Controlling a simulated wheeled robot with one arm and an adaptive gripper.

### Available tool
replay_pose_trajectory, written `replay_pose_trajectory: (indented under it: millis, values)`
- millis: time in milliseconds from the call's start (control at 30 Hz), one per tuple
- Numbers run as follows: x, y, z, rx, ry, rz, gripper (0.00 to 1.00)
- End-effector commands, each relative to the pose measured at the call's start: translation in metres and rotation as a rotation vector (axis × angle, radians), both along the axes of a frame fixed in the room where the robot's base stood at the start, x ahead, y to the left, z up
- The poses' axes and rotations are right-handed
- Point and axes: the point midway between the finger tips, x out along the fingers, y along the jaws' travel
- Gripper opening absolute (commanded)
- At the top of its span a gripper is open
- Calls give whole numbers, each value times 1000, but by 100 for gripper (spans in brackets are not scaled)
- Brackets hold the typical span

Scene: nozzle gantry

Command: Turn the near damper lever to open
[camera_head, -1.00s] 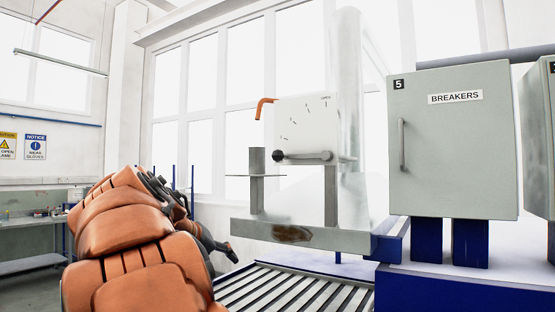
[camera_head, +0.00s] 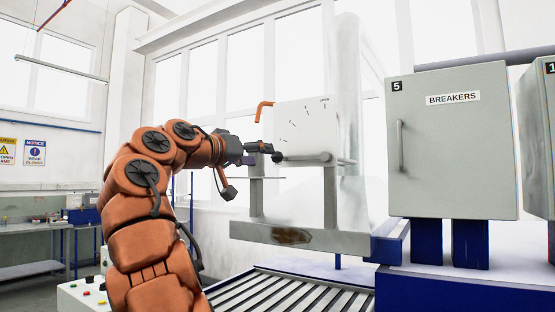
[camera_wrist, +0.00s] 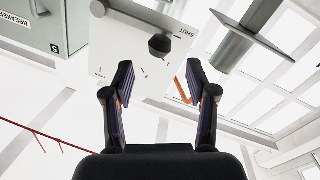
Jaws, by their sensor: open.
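The damper lever (camera_head: 308,158) is a grey bar lying about level across the lower part of a white plate (camera_head: 297,115). Its dark round knob (camera_head: 277,158) is at the left end. The plate carries short tick marks and the word OPEN at its top right. In the wrist view the knob (camera_wrist: 160,46) sits beside the word SHUT on the plate (camera_wrist: 130,75). My gripper (camera_head: 266,148) is just left of the knob, seen side-on. In the wrist view my gripper (camera_wrist: 160,78) is open and empty, with the knob beyond its fingertips, between them and apart.
An orange hooked pipe (camera_head: 264,108) sticks out at the plate's upper left, near one finger in the wrist view. The breakers cabinet (camera_head: 452,145) is right. A roller conveyor (camera_head: 290,292) runs below.

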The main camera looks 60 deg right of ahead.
Motion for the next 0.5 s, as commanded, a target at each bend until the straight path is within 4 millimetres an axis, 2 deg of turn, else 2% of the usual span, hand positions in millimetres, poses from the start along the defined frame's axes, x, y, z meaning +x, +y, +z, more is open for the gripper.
replay_pose_trajectory:
  millis: [267, 500]
  values:
    - [-2, -18, 1, -1, -2, -3, 57]
    - [-7, -54, 0, 1, 0, -4, 57]
